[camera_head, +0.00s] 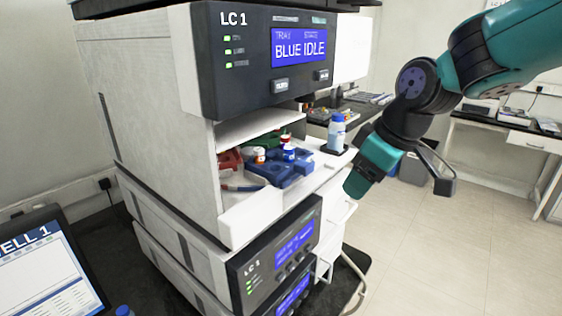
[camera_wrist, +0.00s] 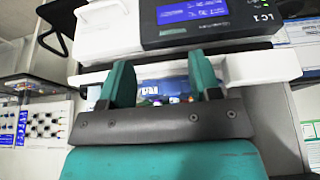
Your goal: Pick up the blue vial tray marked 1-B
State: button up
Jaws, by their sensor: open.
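A blue vial tray (camera_head: 270,171) sits in the open bay of the LC 1 instrument, with small vials on or around it. In the wrist view, a blue tray (camera_wrist: 150,87) with blurred white lettering shows between my two teal fingers; I cannot read the mark for certain. My gripper (camera_wrist: 162,72) is open, and nothing is seen pinched between the fingers. In the head view my gripper (camera_head: 356,187) is to the right of the bay, apart from the blue tray. Its fingertips are hard to make out there.
A red tray (camera_head: 230,159) lies left of the blue one, with green pieces behind. A blue-capped bottle (camera_head: 336,132) stands at the bay's right. The instrument's dark display panel (camera_head: 265,58) overhangs the bay. A laptop (camera_head: 48,270) is at the lower left.

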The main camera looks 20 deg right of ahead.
aim_at(308, 165)
jog(key=w+a+p, duration=0.1)
jog(key=w+a, duration=0.1)
jog(key=w, duration=0.1)
jog(key=w+a+p, duration=0.1)
jog(key=w+a, duration=0.1)
jog(key=w+a+p, duration=0.1)
jog(key=w+a, duration=0.1)
jog(key=w, duration=0.1)
jog(key=shift+w+a+r+p, duration=0.1)
jog(key=shift+w+a+p, duration=0.25)
jog(key=shift+f, duration=0.65)
jog(key=c, duration=0.9)
